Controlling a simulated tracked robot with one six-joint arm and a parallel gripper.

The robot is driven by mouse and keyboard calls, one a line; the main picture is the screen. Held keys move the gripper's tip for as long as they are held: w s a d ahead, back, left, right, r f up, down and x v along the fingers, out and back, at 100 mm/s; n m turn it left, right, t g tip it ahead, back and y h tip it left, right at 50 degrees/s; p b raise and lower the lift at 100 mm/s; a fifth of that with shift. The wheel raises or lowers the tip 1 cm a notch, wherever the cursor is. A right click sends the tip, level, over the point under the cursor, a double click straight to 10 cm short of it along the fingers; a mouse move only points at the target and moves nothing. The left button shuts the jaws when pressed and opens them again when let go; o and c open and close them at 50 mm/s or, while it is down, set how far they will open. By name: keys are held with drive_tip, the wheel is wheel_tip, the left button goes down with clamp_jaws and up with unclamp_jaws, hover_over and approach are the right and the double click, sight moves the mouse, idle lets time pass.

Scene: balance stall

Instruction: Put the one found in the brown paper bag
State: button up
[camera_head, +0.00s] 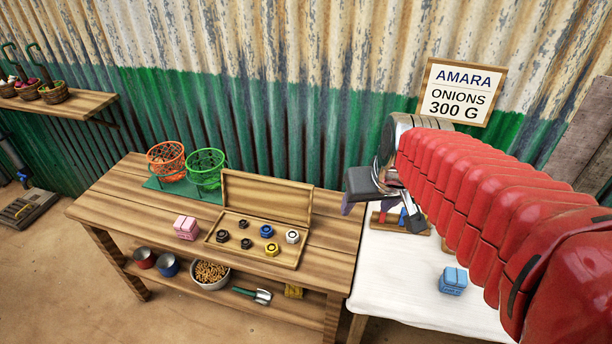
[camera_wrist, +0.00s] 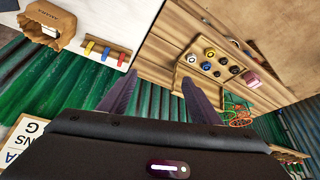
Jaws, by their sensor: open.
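The brown paper bag (camera_wrist: 67,32) stands on the white table in the wrist view, its mouth open and some lettering on its side. My arm hides it in the head view. My gripper (camera_wrist: 158,77) is open, with nothing between its two dark fingers. In the head view my gripper (camera_head: 364,190) hangs above the area between the wooden bench and the white table. Which object is meant by the one found cannot be told. A wooden case (camera_head: 229,248) holds several black, blue, yellow and white nuts. A pink block (camera_head: 186,228) sits left of it.
A blue block (camera_head: 453,281) lies on the white table (camera_head: 385,290). A small rack (camera_wrist: 109,48) there holds yellow, blue and red pieces. Orange (camera_head: 167,161) and green (camera_head: 206,168) baskets stand at the bench's back. An onion sign (camera_head: 461,92) is on the wall.

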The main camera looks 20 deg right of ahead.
drive_tip(key=s+a+r+n, duration=0.1)
drive_tip(key=s+a, duration=0.8)
drive_tip(key=shift+s+a+n+y, duration=0.15)
drive_tip(key=shift+s+n+y, duration=0.05)
drive_tip(key=shift+n+y, duration=0.2)
drive_tip(key=shift+r, duration=0.1)
